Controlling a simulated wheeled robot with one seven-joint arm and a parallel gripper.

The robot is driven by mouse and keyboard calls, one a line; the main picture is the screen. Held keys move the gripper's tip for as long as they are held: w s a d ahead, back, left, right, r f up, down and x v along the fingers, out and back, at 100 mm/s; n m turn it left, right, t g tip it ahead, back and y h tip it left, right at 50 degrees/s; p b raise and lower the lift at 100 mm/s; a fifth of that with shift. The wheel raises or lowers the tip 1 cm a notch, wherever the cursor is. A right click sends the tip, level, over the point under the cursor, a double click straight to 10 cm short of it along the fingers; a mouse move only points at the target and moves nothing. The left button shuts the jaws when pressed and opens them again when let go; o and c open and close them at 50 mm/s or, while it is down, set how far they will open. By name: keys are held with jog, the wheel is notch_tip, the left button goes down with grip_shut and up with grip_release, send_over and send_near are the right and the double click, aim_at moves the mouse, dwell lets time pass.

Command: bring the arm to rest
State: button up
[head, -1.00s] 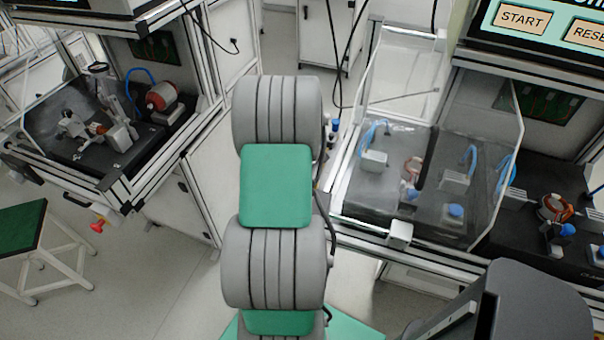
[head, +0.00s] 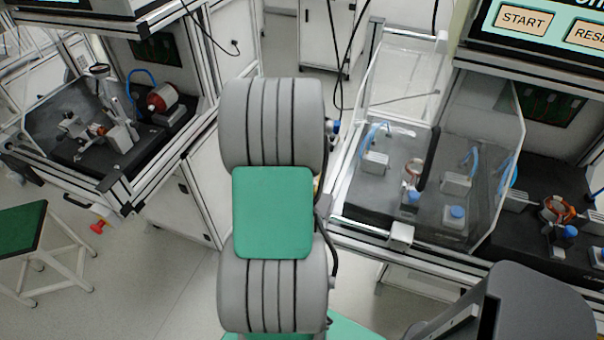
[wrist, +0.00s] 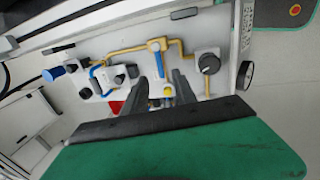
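My gripper (wrist: 160,86) shows in the wrist view as two dark fingers standing apart, with nothing held between them. Behind the gap is a pale panel (wrist: 215,107) with yellow and blue tubing, seen at a distance. My gripper does not show in the head view. There, my grey arm links with a green pad (head: 272,212) rise through the middle of the picture.
Right of my arm is a bench with a clear guard (head: 455,135) over black fixtures, and a START screen (head: 522,18) above. At left is another enclosed station (head: 115,120) and a green-topped stool (head: 20,228). Open floor (head: 165,260) lies between.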

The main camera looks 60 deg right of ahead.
jog(key=shift+a+r, duration=0.15)
jog(key=shift+r, duration=0.55)
jog(key=w+a+r+t, duration=0.1)
jog(key=w+a+r, duration=0.25)
jog(key=a, duration=0.35)
jog(key=w+a+r, duration=0.2)
jog(key=w+a, duration=0.2)
jog(key=a, duration=0.4)
jog(key=w+a+r+t, duration=0.1)
jog(key=w+a+r, duration=0.1)
jog(key=w+a, duration=0.35)
jog(key=s+a+r+m+y, duration=0.1)
jog(key=s+a, duration=0.1)
jog(key=a, duration=0.9)
jog(key=s+a+r+t+y, duration=0.1)
jog(key=s+a, duration=0.2)
jog(key=a, duration=0.8)
jog(key=shift+s+a+r+m, duration=0.15)
jog(key=shift+s+m, duration=0.2)
jog(key=shift+m, duration=0.05)
